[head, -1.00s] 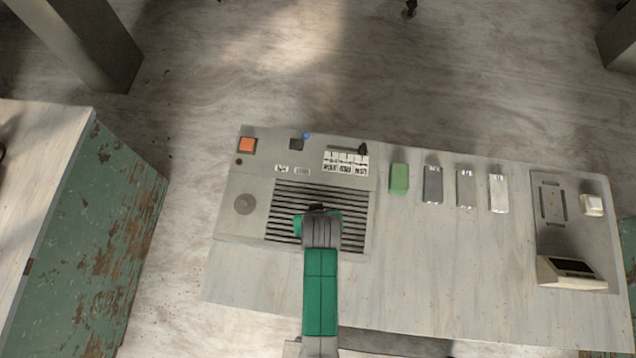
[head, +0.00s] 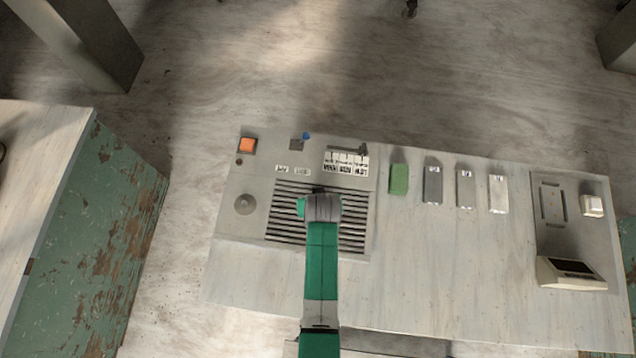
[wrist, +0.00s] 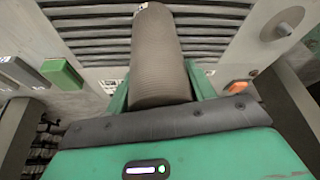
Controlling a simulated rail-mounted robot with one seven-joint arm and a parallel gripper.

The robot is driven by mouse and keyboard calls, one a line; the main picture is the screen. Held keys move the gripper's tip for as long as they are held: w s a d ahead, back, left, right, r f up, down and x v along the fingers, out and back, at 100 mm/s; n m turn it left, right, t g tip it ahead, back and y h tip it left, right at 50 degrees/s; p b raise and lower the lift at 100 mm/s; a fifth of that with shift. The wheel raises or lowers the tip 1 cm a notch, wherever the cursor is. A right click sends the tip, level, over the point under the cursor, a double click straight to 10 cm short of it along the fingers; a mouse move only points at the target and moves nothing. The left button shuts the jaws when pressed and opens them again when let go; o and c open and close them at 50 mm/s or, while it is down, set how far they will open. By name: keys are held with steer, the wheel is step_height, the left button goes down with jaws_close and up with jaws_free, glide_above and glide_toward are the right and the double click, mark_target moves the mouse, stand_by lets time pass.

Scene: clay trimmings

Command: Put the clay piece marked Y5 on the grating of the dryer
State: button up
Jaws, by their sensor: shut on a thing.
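The piece points away from the palm, over the dark slats of the grating (wrist: 215,24). A small white mark shows at its far end, too small to read. I cannot tell whether the piece touches the slats.
The dryer panel has an orange button (head: 247,145), a round knob (head: 244,204) and a row of white labels (head: 346,163). To its right lie a green block (head: 399,179) and several grey bars (head: 432,185). A device with a dark screen (head: 571,272) stands at the far right.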

steer(key=o, duration=1.4)
steer(key=shift+f, duration=0.1)
steer(key=p+v, duration=0.1)
steer(key=v, duration=1.1)
steer(key=shift+w, duration=0.1)
